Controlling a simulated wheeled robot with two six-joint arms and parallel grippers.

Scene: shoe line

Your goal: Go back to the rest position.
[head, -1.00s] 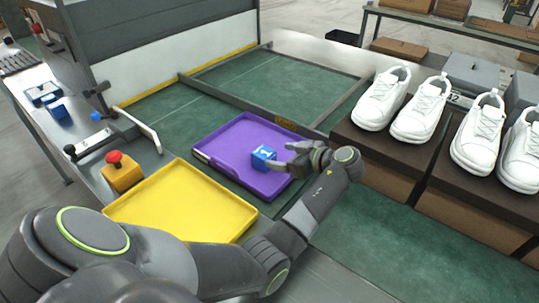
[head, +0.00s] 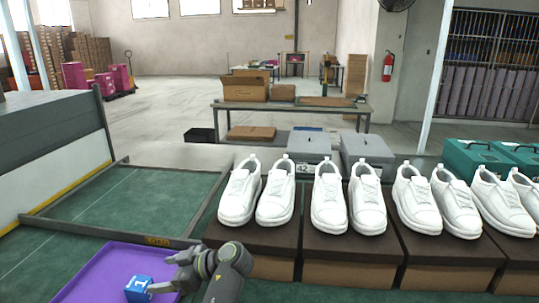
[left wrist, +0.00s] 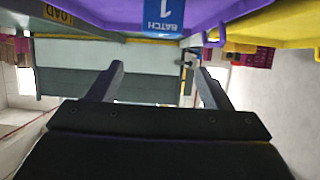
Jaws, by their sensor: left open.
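My left gripper (head: 172,271) is open, beside a blue block (head: 138,289) marked "1" in the purple tray (head: 92,268) at the bottom left of the head view. In the left wrist view, its two fingers (left wrist: 160,72) stand wide apart with nothing between them. The blue block (left wrist: 166,24), lettered "BATCH 1", shows there above the fingertips against the purple tray (left wrist: 110,14), clear of the fingers. My right gripper is not in view.
White shoes (head: 277,195) stand in pairs on dark-topped boxes (head: 345,243) right of the gripper. A grey frame bar (head: 110,232) crosses the green surface behind the tray. A yellow tray (left wrist: 285,25) shows in the left wrist view. A table (head: 290,107) stands farther back.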

